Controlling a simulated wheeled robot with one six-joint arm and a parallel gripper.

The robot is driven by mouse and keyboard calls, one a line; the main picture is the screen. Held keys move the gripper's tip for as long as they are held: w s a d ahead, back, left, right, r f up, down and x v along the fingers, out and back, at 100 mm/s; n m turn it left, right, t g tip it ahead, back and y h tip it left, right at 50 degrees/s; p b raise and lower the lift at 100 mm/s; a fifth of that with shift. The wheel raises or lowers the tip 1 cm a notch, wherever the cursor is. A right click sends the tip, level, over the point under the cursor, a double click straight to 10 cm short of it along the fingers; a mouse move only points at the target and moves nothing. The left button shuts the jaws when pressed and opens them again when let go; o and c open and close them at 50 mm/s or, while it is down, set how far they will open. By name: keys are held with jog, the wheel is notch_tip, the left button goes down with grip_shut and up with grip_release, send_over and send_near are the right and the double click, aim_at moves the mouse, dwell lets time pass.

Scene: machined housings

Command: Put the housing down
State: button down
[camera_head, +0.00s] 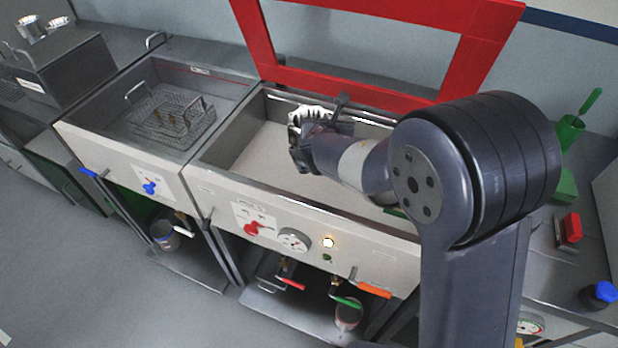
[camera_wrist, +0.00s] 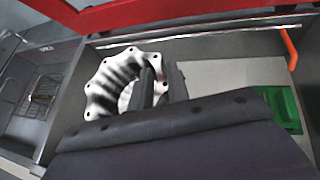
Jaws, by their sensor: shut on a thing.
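The housing (camera_wrist: 108,84) is a shiny, ribbed metal ring with a scalloped, bolt-holed flange. In the wrist view it sits at the fingertips of my gripper (camera_wrist: 160,84), which is shut on its right side.
A raised red frame (camera_head: 365,14) stands behind the right basin. The left basin (camera_head: 195,78) holds a wire basket (camera_head: 165,118). A green block (camera_wrist: 284,108) lies in the right of the basin, near an orange handle (camera_wrist: 289,47). The basin's pale floor looks clear in the middle.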

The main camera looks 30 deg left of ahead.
jog(key=shift+f+b, duration=0.8)
jog(key=shift+f, duration=0.8)
notch_tip(320, 180, down, 9)
jog(key=shift+f, duration=0.1)
jog(key=shift+f+b, duration=0.1)
jog(key=shift+b, duration=0.35)
jog(key=c, duration=1.4)
grip_release()
jog(key=shift+o, duration=0.2)
jog(key=b+v, duration=0.1)
jog(key=v, duration=1.1)
